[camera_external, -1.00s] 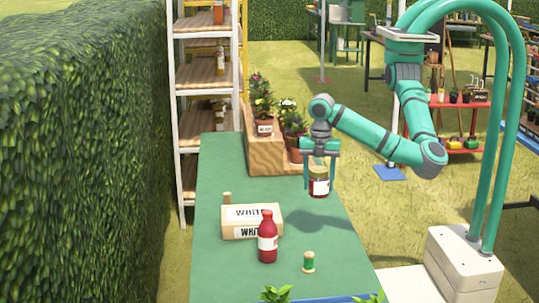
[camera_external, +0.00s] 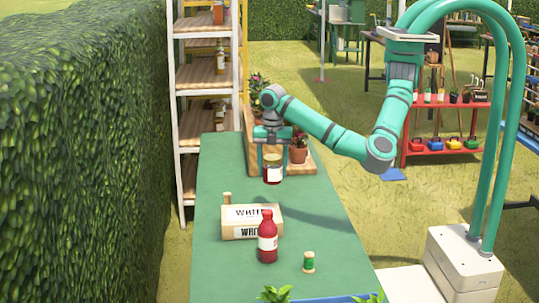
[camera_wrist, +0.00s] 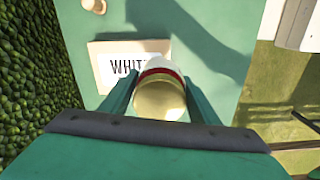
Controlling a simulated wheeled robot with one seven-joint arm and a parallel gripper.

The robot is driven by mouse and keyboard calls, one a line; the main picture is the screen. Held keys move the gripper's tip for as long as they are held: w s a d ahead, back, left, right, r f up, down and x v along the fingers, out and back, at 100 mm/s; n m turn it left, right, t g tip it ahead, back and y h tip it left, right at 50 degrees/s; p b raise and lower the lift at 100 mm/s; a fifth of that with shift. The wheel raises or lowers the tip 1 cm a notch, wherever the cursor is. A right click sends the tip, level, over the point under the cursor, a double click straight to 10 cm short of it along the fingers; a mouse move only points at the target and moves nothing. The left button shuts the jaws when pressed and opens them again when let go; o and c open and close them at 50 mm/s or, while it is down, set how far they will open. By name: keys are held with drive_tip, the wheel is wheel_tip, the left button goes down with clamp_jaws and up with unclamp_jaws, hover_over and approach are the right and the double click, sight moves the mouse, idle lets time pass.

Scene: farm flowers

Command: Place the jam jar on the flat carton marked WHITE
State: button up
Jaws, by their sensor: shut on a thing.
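The jam jar (camera_external: 273,170), with dark red contents, a white label and a pale gold lid, is held upright by my gripper (camera_external: 272,165). My gripper is shut on the jar, above the far part of the table. In the wrist view the jar (camera_wrist: 160,98) sits between the two fingers and covers part of the carton. The flat carton marked WHITE (camera_external: 252,221) lies on the table, nearer the external camera than the jar. It also shows in the wrist view (camera_wrist: 103,75), with nothing seen on its top.
A red bottle (camera_external: 267,240) stands close in front of the carton. A green thread spool (camera_external: 309,262) is to its right, and a small wooden peg (camera_external: 227,198) is behind the carton. A wooden step stand (camera_external: 250,150) with potted plants is at the table's far end.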

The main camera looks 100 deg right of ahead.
drive_tip(key=w+f, duration=0.2)
drive_tip(key=w+a+f, duration=0.1)
drive_tip(key=w+f, duration=0.1)
drive_tip(key=w, duration=0.1)
drive_tip(key=w+a+f, duration=0.1)
drive_tip(key=w+f, duration=0.1)
drive_tip(key=shift+w+a+f, duration=0.2)
drive_tip(key=shift+a+f, duration=0.05)
drive_tip(key=shift+f, duration=0.15)
drive_tip(key=shift+w+f, duration=0.15)
drive_tip(key=shift+f, duration=0.75)
drive_tip(key=shift+w+f, duration=0.1)
drive_tip(key=shift+f, duration=0.8)
drive_tip(key=shift+f, duration=0.15)
drive_tip(key=o, duration=1.4)
drive_tip(key=shift+o, duration=0.2)
wheel_tip(320, 180, up, 12)
